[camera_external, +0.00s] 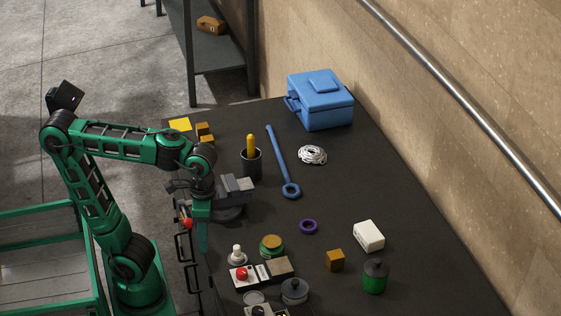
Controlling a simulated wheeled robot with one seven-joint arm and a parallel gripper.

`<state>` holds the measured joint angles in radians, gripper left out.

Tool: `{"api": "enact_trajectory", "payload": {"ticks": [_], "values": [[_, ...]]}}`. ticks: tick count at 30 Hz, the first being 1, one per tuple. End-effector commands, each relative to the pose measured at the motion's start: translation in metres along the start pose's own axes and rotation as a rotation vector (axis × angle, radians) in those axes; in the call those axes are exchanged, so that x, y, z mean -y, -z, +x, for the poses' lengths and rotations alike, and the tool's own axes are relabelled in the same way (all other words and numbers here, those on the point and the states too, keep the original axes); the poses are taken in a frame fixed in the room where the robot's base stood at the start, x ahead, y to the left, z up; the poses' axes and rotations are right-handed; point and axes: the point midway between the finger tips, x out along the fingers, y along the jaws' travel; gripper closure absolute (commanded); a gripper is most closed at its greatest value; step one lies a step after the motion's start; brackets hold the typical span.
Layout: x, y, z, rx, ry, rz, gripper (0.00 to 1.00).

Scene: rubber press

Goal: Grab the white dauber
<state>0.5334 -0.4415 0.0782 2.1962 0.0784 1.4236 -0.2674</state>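A small white knobbed piece (237,255), which looks like the white dauber, stands upright near the table's left front edge, behind a control box with a red button. My gripper (203,245) points down at the table's left edge, to the left of the white piece and apart from it. Its green fingers are seen nearly edge-on, so I cannot tell whether they are open. I see nothing held in it.
A grey vise (235,190) stands right behind my gripper. The control box (246,276), a green jar with an orange lid (271,246) and a dark-lidded tin (294,290) crowd the white piece. A purple ring (308,227) lies farther right.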

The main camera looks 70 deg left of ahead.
Motion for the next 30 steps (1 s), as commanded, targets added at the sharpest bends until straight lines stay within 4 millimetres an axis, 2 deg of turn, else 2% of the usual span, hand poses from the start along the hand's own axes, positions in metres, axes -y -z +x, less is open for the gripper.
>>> {"api": "enact_trajectory", "payload": {"ticks": [9, 15, 18, 23, 26, 30], "values": [[0.025, 0.063, 0.05, 0.059, 0.093, -0.395, 0.6], [0.05, 0.092, 0.079, 0.033, 0.258, -0.668, 0.6], [0.064, 0.102, 0.087, -0.013, 0.361, -0.797, 0.6], [0.086, 0.111, 0.087, -0.136, 0.54, -0.992, 0.6], [0.096, 0.114, 0.076, -0.249, 0.652, -1.102, 0.6], [0.104, 0.113, 0.052, -0.426, 0.783, -1.233, 0.6]]}}
